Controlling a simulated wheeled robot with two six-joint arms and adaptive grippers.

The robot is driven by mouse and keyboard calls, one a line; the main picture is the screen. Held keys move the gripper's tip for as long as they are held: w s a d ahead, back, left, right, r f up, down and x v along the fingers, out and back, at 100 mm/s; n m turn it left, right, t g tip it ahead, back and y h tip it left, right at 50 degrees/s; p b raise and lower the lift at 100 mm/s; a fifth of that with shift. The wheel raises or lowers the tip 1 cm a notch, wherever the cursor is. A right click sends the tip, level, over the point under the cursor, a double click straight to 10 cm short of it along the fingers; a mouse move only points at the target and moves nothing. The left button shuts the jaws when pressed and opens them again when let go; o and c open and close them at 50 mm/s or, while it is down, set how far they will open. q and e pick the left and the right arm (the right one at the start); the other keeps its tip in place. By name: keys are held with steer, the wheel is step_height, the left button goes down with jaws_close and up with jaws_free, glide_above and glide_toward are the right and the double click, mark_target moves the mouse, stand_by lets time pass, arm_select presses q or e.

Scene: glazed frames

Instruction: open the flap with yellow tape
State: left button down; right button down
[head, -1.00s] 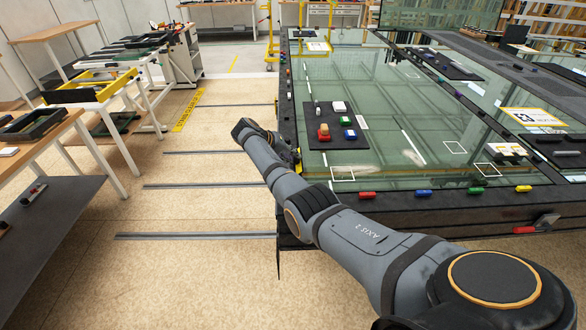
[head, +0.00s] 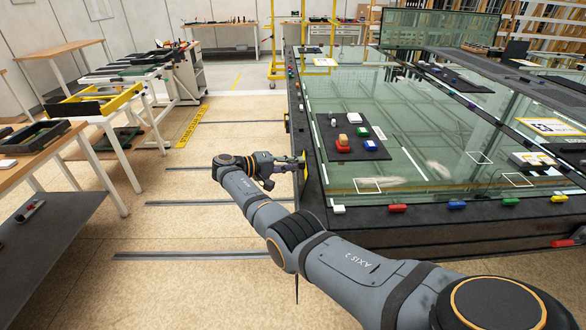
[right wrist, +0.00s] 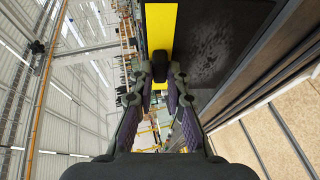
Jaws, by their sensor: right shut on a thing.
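The flap (right wrist: 215,45) fills the upper middle of the right wrist view as a dark panel with a scuffed grey patch. A broad strip of yellow tape (right wrist: 161,22) runs along its left edge. A small dark knob (right wrist: 160,72) sits at the lower end of the visible tape. My right gripper (right wrist: 160,80) is shut on this knob, with a finger on each side. In the head view my right gripper (head: 298,163) is at the left side of the glass table, and a thin yellow edge of tape (head: 306,173) shows beside it. My left gripper is out of view.
The glass-topped table (head: 345,205) stands right of my gripper, with colored blocks (head: 398,208) along its near rim. Left of the gripper is open floor (head: 190,215) with grey strips. A workbench (head: 45,150) with trays stands at far left.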

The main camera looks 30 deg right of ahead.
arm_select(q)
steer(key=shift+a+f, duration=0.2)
arm_select(e)
steer(key=shift+w+a+f, duration=0.1)
steer(key=shift+a+f, duration=0.25)
steer(key=shift+a, duration=0.1)
steer(key=c, duration=1.3)
jaws_free()
steer(key=shift+w, duration=0.15)
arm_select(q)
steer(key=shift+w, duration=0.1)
arm_select(e)
steer(key=shift+r, duration=0.1)
